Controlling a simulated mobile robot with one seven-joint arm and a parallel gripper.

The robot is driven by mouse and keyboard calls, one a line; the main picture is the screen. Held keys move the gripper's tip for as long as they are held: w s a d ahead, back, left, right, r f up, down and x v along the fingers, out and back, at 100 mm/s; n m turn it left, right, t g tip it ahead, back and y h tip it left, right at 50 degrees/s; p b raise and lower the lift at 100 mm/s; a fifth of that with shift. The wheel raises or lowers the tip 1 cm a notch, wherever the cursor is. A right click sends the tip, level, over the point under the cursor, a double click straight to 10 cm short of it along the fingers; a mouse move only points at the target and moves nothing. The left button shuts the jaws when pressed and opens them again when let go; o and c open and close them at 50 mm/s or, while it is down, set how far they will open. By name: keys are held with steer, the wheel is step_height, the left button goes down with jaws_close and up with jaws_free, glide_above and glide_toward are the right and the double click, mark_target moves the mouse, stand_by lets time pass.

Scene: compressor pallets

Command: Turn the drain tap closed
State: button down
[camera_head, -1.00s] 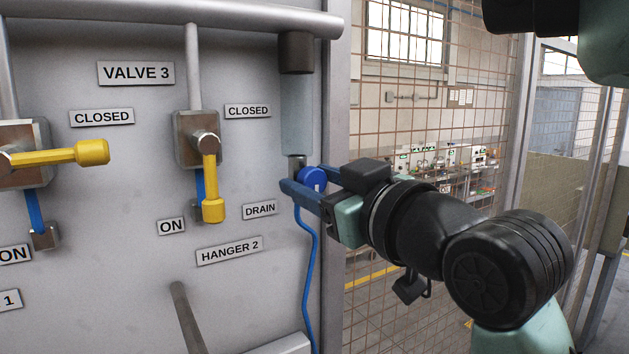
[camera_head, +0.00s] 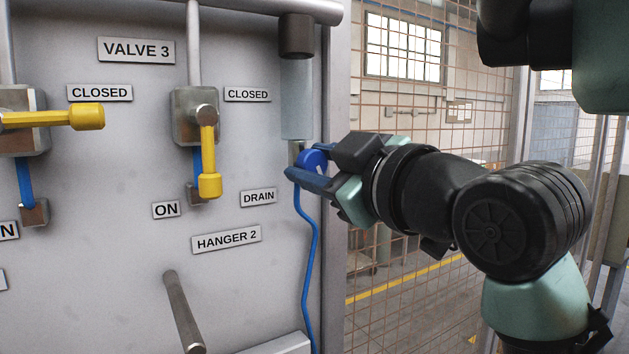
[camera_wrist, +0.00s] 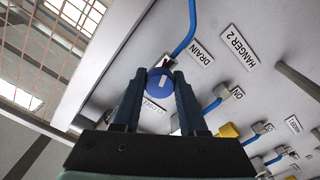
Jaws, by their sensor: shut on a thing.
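The drain tap is a round blue knob (camera_head: 313,161) below a clear cylinder on the grey panel, beside the DRAIN label (camera_head: 258,198). My gripper (camera_head: 312,166) is shut on the knob, one finger on each side. In the wrist view the blue knob (camera_wrist: 160,83) sits between my two dark blue fingers (camera_wrist: 160,92), with a pale mark on its face. In the head view the fingers hide part of the knob.
A yellow valve handle (camera_head: 209,160) points down, left of the tap. Another yellow handle (camera_head: 60,117) points right. A blue hose (camera_head: 311,265) hangs below the tap. A bare metal peg (camera_head: 183,310) sticks out lower left. A wire mesh fence (camera_head: 420,130) stands right of the panel.

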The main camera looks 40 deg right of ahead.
steer(key=shift+c, duration=2.3)
jaws_free()
steer(key=shift+s, duration=0.1)
steer(key=b+v, duration=0.1)
steer(key=v, duration=1.1)
steer(key=shift+s, duration=0.4)
steer(key=shift+f, duration=0.1)
